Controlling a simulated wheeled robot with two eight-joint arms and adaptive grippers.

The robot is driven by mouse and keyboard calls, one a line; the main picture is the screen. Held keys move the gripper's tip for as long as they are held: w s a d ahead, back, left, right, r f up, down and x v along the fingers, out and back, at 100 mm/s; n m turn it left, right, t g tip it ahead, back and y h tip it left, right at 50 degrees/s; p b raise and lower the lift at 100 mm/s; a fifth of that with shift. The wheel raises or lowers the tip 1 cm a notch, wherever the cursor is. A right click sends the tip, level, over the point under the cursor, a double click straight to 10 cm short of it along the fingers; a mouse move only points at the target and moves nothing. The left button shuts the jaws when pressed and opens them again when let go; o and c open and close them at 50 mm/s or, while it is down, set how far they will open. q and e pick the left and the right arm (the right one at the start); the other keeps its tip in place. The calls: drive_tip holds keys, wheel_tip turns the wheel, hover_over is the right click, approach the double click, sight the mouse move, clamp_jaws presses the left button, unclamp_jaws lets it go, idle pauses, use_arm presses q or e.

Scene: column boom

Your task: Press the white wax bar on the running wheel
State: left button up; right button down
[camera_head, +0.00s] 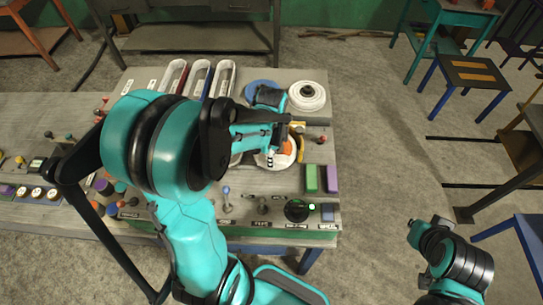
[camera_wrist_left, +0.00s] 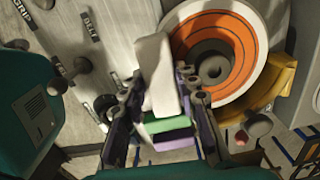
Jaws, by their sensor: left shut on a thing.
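My left gripper (camera_head: 278,138) is over the right part of the bench, close to the wheel. In the left wrist view its fingers (camera_wrist_left: 163,105) are shut on the white wax bar (camera_wrist_left: 155,65), which points up past the fingertips. The wheel (camera_wrist_left: 222,45) is orange with a pale rim and a dark hub; it also shows partly behind the gripper in the head view (camera_head: 287,150). The bar overlaps the wheel's left edge in the wrist view; I cannot tell whether they touch. I cannot tell from stills whether the wheel turns. My right gripper does not show.
A green bar (camera_head: 311,178) and a purple bar (camera_head: 331,178) lie right of the wheel. Long trays (camera_head: 223,80) are at the back.

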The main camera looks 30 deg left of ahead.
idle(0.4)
use_arm(q)
drive_tip(key=shift+r+p, duration=3.05)
drive_tip(key=shift+r, duration=1)
drive_tip(key=shift+f, duration=0.1)
